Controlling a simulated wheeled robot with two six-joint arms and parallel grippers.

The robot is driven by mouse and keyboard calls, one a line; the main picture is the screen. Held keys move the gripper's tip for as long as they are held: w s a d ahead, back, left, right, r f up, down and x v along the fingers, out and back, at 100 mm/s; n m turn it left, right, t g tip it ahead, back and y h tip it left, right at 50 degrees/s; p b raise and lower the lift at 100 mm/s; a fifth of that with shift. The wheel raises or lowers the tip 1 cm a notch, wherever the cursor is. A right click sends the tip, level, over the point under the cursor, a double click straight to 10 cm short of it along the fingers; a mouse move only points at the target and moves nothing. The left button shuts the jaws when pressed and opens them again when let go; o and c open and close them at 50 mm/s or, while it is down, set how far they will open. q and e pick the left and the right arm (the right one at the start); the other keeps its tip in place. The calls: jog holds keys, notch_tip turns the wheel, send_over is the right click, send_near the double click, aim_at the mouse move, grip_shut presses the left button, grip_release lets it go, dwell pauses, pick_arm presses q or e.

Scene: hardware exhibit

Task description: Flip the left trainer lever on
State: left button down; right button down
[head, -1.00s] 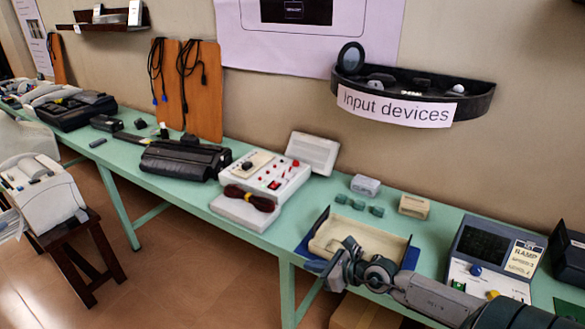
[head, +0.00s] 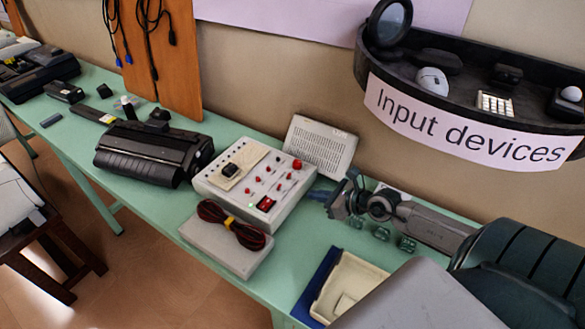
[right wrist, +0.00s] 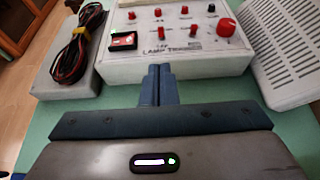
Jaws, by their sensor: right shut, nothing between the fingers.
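The lamp trainer (head: 222,190) is a white box on the green bench, with several small red levers, a red knob (head: 297,164), a black knob and a red rocker switch (head: 266,204) on its top. In the right wrist view the trainer (right wrist: 140,68) fills the upper middle, its red levers (right wrist: 157,34) in rows. Which lever is the left one I cannot tell. My right gripper (head: 314,194) is just right of the box in the head view. In the right wrist view its fingers (right wrist: 160,72) are shut and empty, pointing at the labelled edge. Contact is unclear. My left gripper is not in view.
A grey block (head: 225,250) with a coiled cable (head: 232,222) sits against the trainer. A white vented box (head: 320,147) leans behind it. A cream tray (head: 350,285) and small green blocks (head: 405,243) lie to the right. A shelf (head: 470,95) overhangs the bench.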

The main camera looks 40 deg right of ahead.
send_near(280, 188)
jog(key=p+x, duration=0.1)
jog(key=x, duration=0.3)
jog(key=shift+w+a, duration=0.3)
jog(key=shift+w, duration=0.05)
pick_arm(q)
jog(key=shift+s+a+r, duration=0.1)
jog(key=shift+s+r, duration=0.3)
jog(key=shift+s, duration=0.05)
pick_arm(e)
jog(key=shift+w+a+f, duration=0.15)
jog(key=shift+w, duration=0.1)
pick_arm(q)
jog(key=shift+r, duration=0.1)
